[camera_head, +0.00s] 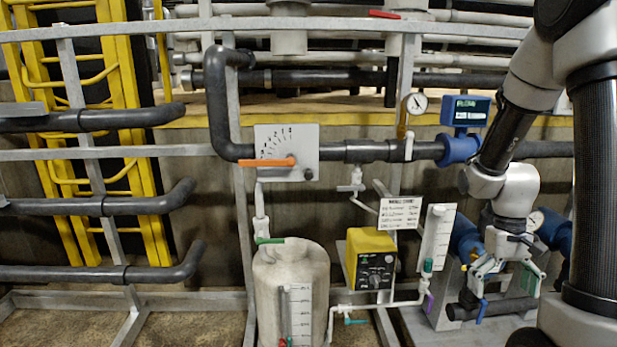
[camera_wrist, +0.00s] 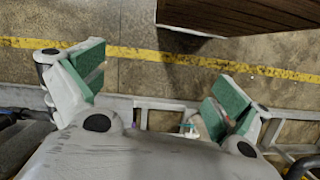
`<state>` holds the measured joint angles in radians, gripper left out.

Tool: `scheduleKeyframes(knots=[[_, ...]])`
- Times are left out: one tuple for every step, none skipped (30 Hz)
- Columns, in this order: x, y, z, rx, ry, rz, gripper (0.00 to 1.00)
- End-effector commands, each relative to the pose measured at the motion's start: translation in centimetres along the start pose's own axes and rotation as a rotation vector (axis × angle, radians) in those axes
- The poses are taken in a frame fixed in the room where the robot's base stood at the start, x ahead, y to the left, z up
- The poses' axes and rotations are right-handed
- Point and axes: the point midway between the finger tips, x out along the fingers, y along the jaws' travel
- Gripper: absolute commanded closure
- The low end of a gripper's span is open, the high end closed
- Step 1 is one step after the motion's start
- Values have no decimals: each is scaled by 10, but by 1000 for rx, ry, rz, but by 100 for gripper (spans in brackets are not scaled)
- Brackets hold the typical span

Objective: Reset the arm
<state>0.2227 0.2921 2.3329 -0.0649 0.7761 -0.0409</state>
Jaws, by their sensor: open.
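My arm hangs down along the right side of the head view, with its forearm bent down to the wrist. My gripper (camera_head: 505,284) points downward at the lower right, in front of the dark and blue pipework. It also shows in the wrist view (camera_wrist: 157,88), where its two green-padded fingers stand wide apart. The gripper is open and nothing is between the fingers. Part of the pipework behind the gripper is hidden by it.
A yellow pump (camera_head: 371,258) and a white tank (camera_head: 290,285) stand left of the gripper. A graduated tube (camera_head: 436,238) is close to its left. Above are a blue flow meter (camera_head: 460,149) and a gauge (camera_head: 415,103). A lever plate (camera_head: 287,153) is on the pipe. The wrist view shows floor with a yellow line (camera_wrist: 170,57).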

Motion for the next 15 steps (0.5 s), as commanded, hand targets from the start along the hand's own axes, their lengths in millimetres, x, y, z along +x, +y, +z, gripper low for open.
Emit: scheduleKeyframes(knots=[[-21,-6,17,9,19,0,0],[-31,-10,28,15,27,-1,0],[-44,-15,42,20,40,-3,0],[-52,-18,52,22,52,-5,0],[-61,-22,62,22,66,-6,0],[-71,-26,75,19,88,-8,0],[-78,-29,84,15,107,-10,0],[-85,-32,92,9,130,-12,0],[-93,-36,103,0,164,-14,0],[-99,-38,109,-6,194,-15,0],[-105,-41,116,-14,227,-16,0],[-113,-44,122,-25,276,-18,0],[-119,-46,127,-32,313,-19,0],[-124,-48,132,-41,349,-20,0],[-132,-50,138,-52,395,-21,0]])
